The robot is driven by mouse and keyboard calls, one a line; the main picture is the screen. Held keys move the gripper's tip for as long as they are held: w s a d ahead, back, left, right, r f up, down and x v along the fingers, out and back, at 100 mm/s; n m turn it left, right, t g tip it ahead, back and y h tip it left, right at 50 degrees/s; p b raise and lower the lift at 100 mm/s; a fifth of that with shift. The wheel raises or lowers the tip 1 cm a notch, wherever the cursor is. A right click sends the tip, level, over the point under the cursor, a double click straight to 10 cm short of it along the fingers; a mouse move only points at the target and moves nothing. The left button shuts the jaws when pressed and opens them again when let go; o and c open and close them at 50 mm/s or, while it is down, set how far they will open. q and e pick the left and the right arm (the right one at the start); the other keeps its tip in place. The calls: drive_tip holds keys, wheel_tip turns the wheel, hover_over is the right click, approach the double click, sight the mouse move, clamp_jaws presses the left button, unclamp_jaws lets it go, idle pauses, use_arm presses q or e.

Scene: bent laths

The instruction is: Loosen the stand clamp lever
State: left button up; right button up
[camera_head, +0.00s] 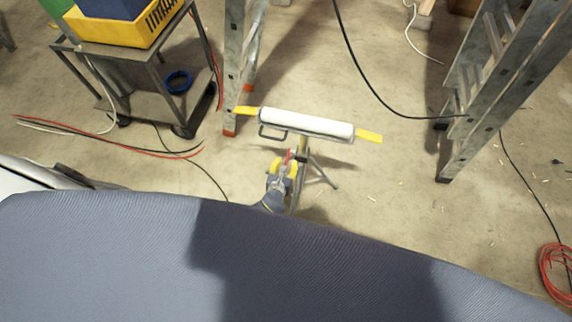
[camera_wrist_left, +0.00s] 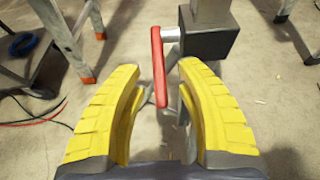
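The roller stand has a white roller (camera_head: 305,124) with yellow ends across its top, on a thin post with splayed legs (camera_head: 322,172). In the left wrist view its dark clamp block (camera_wrist_left: 208,38) sits at the top, around the grey post. The red clamp lever (camera_wrist_left: 159,66) hangs down from a short pin at the block's left side. My left gripper (camera_wrist_left: 160,85) is open, with its yellow fingers apart on either side of the lever's lower part. I cannot tell whether a finger touches it. It also shows in the head view (camera_head: 285,165). My right gripper is not in view.
A metal cart (camera_head: 135,55) with a yellow and blue box stands at the upper left. Ladder legs (camera_head: 240,60) stand just behind the roller, and another ladder (camera_head: 500,85) stands at the right. Cables (camera_head: 110,138) lie on the floor. My dark blue body covers the foreground.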

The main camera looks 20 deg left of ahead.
use_arm(q)
clamp_jaws()
drive_tip(key=shift+s+a, duration=0.1)
drive_tip(key=shift+a, duration=0.05)
idle(0.4)
